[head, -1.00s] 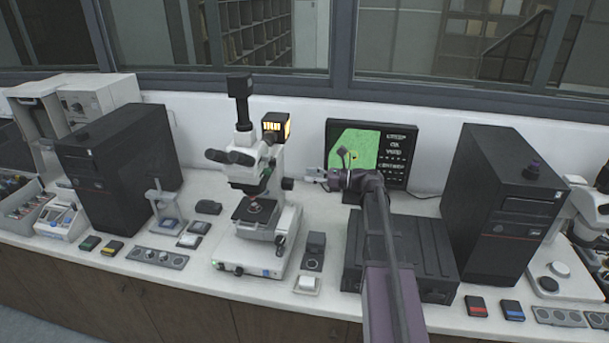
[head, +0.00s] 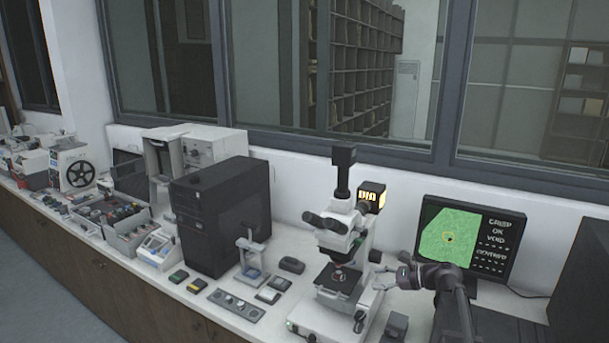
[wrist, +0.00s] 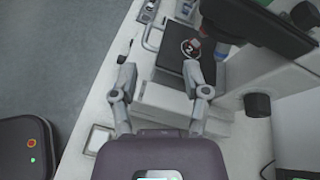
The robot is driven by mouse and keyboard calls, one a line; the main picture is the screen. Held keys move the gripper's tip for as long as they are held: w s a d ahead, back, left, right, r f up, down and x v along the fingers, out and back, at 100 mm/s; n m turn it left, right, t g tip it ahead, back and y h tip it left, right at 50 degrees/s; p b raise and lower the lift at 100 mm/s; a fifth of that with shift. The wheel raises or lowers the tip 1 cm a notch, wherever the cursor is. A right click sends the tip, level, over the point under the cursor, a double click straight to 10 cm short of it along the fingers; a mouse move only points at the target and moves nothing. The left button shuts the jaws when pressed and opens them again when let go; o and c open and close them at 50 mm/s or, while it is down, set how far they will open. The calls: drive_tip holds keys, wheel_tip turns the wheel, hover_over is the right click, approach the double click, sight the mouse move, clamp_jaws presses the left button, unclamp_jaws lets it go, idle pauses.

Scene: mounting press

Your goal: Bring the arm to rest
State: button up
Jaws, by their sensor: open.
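My gripper (head: 385,280) is at the end of my arm at the right of the head view, beside the microscope's right side and in front of the monitor. In the wrist view my gripper (wrist: 160,72) has its two fingers spread apart with nothing between them. The microscope (head: 343,240) is white with a black camera tube on top. Its dark stage (wrist: 172,62) lies beyond and below the fingers, with a small round specimen (wrist: 190,48) on it. I cannot tell whether the fingers touch the microscope.
The monitor (head: 445,240) shows a green picture and text. A black computer tower (head: 225,210) and a small press-like stand (head: 250,258) are left of the microscope. The white bench (head: 285,305) is crowded. Grey floor (wrist: 85,45) shows beside it in the wrist view.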

drive_tip(key=s+a+f+n+g+h, duration=0.2)
drive_tip(key=s+f+n+h, duration=0.4)
drive_tip(key=s+n, duration=0.3)
drive_tip(key=s+a+f+n+g+h, duration=0.3)
drive_tip(key=s+f+n+h, duration=0.3)
drive_tip(key=s+n, duration=0.3)
drive_tip(key=shift+s+f+n+g+h, duration=0.3)
drive_tip(key=shift+s+g+h, duration=0.15)
drive_tip(key=shift+s, duration=0.2)
